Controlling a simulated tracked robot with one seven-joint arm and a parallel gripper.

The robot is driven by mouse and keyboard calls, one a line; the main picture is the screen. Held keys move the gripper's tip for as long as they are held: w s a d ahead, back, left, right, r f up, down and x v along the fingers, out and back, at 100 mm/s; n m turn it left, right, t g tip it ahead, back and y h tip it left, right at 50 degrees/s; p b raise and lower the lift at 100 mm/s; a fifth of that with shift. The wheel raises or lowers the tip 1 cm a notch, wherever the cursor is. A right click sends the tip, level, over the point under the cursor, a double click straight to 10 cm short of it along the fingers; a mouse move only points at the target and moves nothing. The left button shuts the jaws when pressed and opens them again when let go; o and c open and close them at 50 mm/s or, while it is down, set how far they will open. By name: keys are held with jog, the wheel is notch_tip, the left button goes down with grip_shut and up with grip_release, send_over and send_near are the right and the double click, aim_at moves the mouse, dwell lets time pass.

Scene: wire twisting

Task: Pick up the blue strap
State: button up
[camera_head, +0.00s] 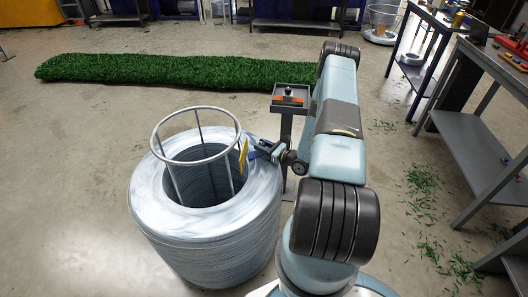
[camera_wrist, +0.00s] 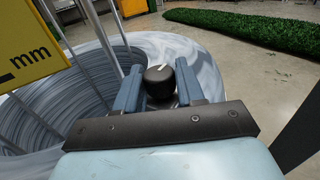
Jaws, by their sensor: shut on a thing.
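My gripper (camera_head: 262,150) is at the upper right rim of the big grey wire coil (camera_head: 258,215), beside a yellow tag (camera_head: 243,157). In the wrist view, the two blue-grey fingers of my gripper (camera_wrist: 159,84) stand either side of a dark round-topped piece (camera_wrist: 160,82), and they are shut on it. The pale coil top (camera_wrist: 205,62) lies just beyond and below the fingertips. I cannot make out a blue strap apart from the bluish fingers. What lies under the fingertips is hidden.
A metal ring frame (camera_head: 163,128) rises from the coil's centre, close left of my gripper. A post with a small tray (camera_head: 290,98) stands close behind. A long green strip (camera_head: 175,72) lies on the floor behind. Workbenches (camera_head: 478,150) stand right.

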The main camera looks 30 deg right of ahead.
grip_shut()
